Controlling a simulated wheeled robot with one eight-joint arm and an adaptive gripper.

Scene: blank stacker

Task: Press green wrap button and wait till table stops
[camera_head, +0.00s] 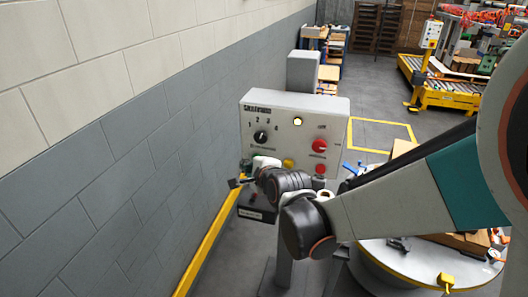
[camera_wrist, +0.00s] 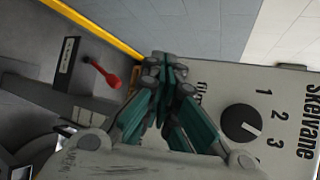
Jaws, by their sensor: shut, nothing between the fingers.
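The grey control panel (camera_head: 330,112) stands beside the wall, with a black numbered dial (camera_head: 261,137), a lit yellowish lamp (camera_head: 298,121), red controls (camera_head: 319,146) and a yellow button (camera_head: 288,163). My gripper (camera_head: 240,180) is at the panel's lower left, in front of its face. Its fingers (camera_wrist: 165,65) are shut and empty in the wrist view, beside the panel's labelled face and dial (camera_wrist: 240,122). I cannot make out the green wrap button; my gripper covers that part of the panel. Contact is unclear. The round turntable (camera_head: 400,270) is at lower right, partly behind my arm.
A block wall (camera_head: 150,150) runs along the left, with a yellow rail (camera_head: 207,245) at its foot. A red-handled lever (camera_wrist: 104,73) shows in the wrist view. A yellow conveyor (camera_head: 450,97) and shelves stand farther back. Boxes sit on the turntable.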

